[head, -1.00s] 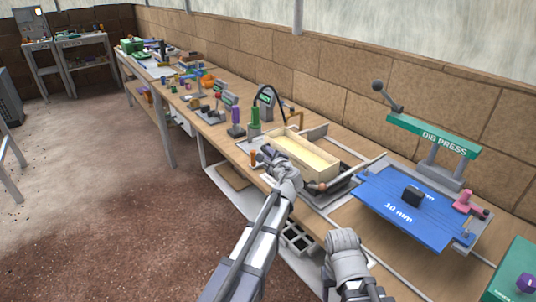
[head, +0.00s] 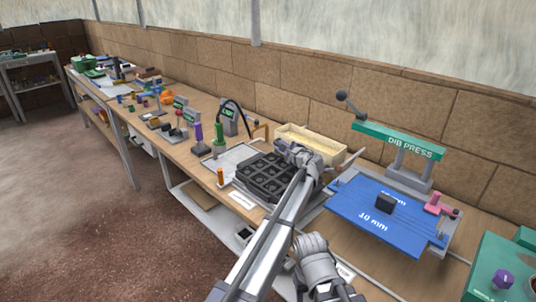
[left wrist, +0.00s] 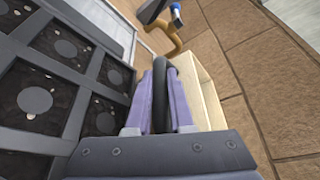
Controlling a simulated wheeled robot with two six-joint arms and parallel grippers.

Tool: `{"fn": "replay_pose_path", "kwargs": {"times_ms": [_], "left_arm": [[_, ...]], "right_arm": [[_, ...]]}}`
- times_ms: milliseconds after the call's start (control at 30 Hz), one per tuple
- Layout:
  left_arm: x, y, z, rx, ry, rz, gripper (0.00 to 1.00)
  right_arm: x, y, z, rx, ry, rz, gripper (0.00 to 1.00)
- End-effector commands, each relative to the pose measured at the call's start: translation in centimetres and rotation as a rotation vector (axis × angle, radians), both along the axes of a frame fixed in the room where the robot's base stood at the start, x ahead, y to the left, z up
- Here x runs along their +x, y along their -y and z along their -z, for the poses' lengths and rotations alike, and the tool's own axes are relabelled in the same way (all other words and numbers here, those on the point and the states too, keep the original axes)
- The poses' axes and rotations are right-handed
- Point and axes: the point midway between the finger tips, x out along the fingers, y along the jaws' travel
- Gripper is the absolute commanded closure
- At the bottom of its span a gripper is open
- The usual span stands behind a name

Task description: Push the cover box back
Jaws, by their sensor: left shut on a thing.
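The cover box (head: 313,142) is a pale cream, open-topped box at the back of the bench, behind a black tray of square cells (head: 262,180). In the left wrist view, part of the box (left wrist: 203,92) shows just right of the fingers, and the cell tray (left wrist: 45,95) is at left, uncovered. My left gripper (head: 297,152) is at the box's front side. Its fingers (left wrist: 160,90) are shut on a dark bar, which looks like the box's handle (left wrist: 160,75). My right gripper (head: 318,262) is low at the bench's front edge; its jaws cannot be made out.
A green bottle (head: 219,139) and a purple one (head: 198,133) stand left of the tray. The block wall runs close behind the box.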

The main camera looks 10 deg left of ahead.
Motion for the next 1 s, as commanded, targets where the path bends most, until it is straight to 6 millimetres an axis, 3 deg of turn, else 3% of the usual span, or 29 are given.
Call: {"fn": "replay_pose_path", "kwargs": {"times_ms": [33, 200, 700, 733, 1000], "left_arm": [[1.1, 0.7, 0.0, -0.001, -0.001, 0.002, 1.0], [2.3, 1.7, 0.0, -0.001, 0.0, 0.001, 1.0], [2.9, 2.3, -0.1, -0.001, 0.003, 0.004, 1.0], [2.9, 2.3, -0.1, -0.001, 0.002, 0.005, 0.78], [2.8, 2.2, 0.0, 0.0, 0.002, 0.003, 0.5]], "right_arm": [[0.0, 0.0, 0.0, 0.0, 0.0, 0.0, 0.43], [0.0, 0.0, 0.0, 0.0, 0.0, 0.0, 0.43], [0.0, 0.0, 0.0, 0.0, 0.0, 0.0, 0.43], [0.0, 0.0, 0.0, 0.0, 0.0, 0.0, 0.43], [0.0, 0.0, 0.0, 0.0, 0.0, 0.0, 0.43]]}}
